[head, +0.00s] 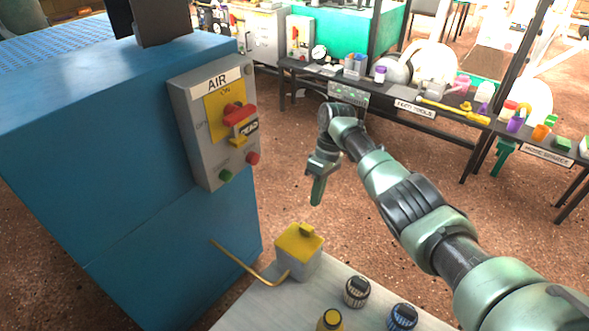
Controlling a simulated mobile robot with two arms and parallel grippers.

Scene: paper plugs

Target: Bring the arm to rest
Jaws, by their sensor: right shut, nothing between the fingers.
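My right arm reaches in from the lower right. My right gripper (318,190) points down in free air, shut and empty, between the blue machine (120,160) and the dark shelf tables. It appears above and behind the yellow-topped grey box (299,250) in the picture, apart from it. The grey AIR switch box (212,125) is on the blue machine's side. It has a red rotary handle (238,115) with a yellow tag on it, and green and red buttons below. My left gripper does not show.
A pale table (265,308) at the bottom holds the yellow-topped box, a bent brass rod (240,262), and several round knobs or caps, including a blue one (402,317). Dark tables (400,112) with tools and containers stand behind. Brown floor (290,150) lies open between.

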